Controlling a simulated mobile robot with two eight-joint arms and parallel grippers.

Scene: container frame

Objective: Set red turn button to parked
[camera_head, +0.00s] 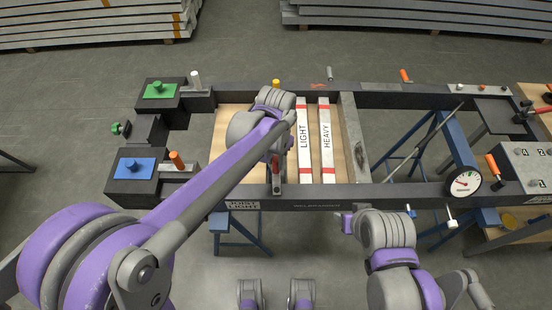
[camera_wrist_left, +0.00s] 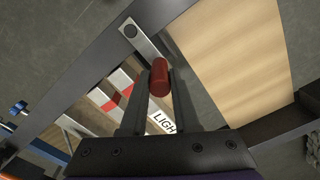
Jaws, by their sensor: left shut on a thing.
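The red turn button (camera_wrist_left: 160,78) is a red knob on a flat metal strip (camera_wrist_left: 145,42), whose round pivot sits on the dark frame bar. In the head view its metal strip (camera_head: 276,189) shows on the front bar, with a bit of red above it. My left gripper (camera_wrist_left: 160,92) is shut on the red knob, one finger on each side. In the head view the left gripper (camera_head: 276,166) is mostly covered by its own wrist. My right arm is at the front right; its gripper fingers do not show clearly.
White LIGHT (camera_head: 304,145) and HEAVY (camera_head: 326,145) strips lie inside the frame beside my left gripper. A blue block (camera_head: 135,168) and an orange handle (camera_head: 177,160) stand at left. A gauge (camera_head: 464,184) and a grey control box (camera_head: 528,165) are at right.

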